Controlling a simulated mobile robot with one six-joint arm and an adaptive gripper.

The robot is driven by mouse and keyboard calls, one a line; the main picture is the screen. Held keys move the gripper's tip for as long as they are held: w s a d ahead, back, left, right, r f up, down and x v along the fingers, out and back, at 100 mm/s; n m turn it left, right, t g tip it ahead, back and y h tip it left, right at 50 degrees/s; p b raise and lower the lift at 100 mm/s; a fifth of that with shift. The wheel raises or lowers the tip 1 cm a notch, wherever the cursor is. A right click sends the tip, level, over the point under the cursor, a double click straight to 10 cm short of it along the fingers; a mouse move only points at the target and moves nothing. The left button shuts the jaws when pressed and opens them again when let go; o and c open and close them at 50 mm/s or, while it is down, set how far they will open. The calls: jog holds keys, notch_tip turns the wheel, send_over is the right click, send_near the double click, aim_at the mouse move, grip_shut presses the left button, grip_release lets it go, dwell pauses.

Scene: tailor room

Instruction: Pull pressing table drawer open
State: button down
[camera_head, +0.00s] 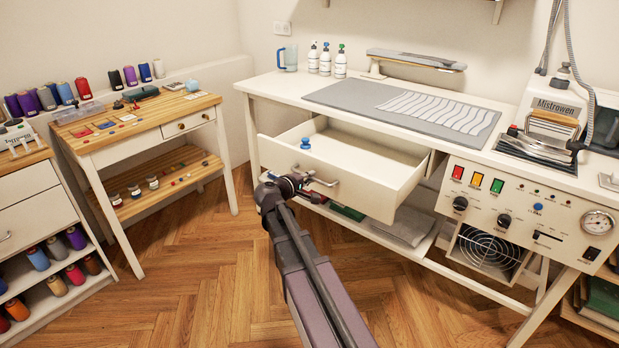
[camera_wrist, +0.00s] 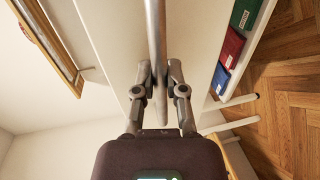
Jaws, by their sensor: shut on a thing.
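The pressing table drawer (camera_head: 350,185) is white and stands pulled out from under the white pressing table (camera_head: 268,82). Its inside shows, with a blue-topped object (camera_head: 305,144) near its front left. My gripper (camera_head: 305,184) is at the drawer front, shut on the metal bar handle (camera_head: 322,181). In the wrist view the fingers (camera_wrist: 158,80) close on both sides of the handle (camera_wrist: 155,35), against the white drawer front (camera_wrist: 107,30). The fingertips are small and partly hidden in the head view.
A grey mat with a striped cloth (camera_head: 436,110), bottles (camera_head: 326,60) and an iron (camera_head: 545,138) are on the table. Folded cloth (camera_head: 405,226) lies on the shelf below. A wooden side table (camera_head: 145,122) stands left. Wood floor (camera_head: 200,270) is clear in front.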

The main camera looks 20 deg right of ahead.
jog(key=shift+w, duration=0.3)
jog(key=c, duration=0.7)
grip_release()
jog(key=shift+d, duration=0.1)
jog(key=shift+s, duration=0.1)
jog(key=shift+s, duration=0.1)
